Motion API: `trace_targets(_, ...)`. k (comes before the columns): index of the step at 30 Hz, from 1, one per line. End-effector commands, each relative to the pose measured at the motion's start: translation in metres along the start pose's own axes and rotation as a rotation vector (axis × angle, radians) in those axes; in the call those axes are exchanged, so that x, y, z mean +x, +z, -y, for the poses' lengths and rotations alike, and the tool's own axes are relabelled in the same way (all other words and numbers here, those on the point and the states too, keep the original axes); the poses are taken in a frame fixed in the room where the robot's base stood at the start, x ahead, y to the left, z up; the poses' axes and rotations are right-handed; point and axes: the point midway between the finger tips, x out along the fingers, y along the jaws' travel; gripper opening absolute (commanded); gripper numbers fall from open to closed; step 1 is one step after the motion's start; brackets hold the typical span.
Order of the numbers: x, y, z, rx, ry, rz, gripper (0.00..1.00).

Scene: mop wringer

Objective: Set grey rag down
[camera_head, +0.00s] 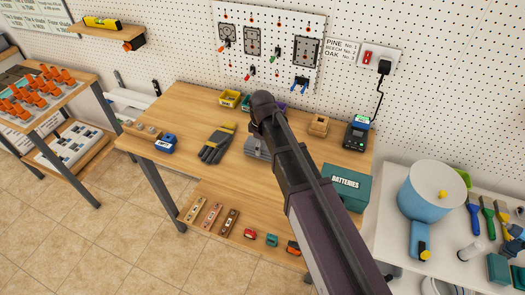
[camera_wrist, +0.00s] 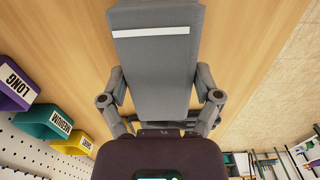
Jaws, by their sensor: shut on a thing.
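The grey rag (camera_wrist: 153,65) is a flat grey piece with a white stripe across one end. In the wrist view it lies between the two fingers of my gripper (camera_wrist: 161,88), which is shut on it. The wooden workbench top (camera_wrist: 75,50) fills the background behind it. In the head view my arm hides most of the gripper, and a grey part of the rag (camera_head: 257,147) shows just left of the arm, over the bench. I cannot tell whether the rag touches the bench top.
Grey and yellow gloves (camera_head: 217,143) lie left of the rag. A blue box (camera_head: 165,144) stands further left. Small bins, one yellow (camera_head: 229,98), line the back.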

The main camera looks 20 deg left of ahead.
Motion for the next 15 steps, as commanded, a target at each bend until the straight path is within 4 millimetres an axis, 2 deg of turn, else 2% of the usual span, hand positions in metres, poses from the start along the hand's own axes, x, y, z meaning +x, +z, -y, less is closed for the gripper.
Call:
trace_targets(3,0.009,-0.0001,0.0,0.0,0.0,0.0,0.45)
trace_targets(15,0.0093,-0.0003,0.0001,0.0,0.0,0.0,0.45)
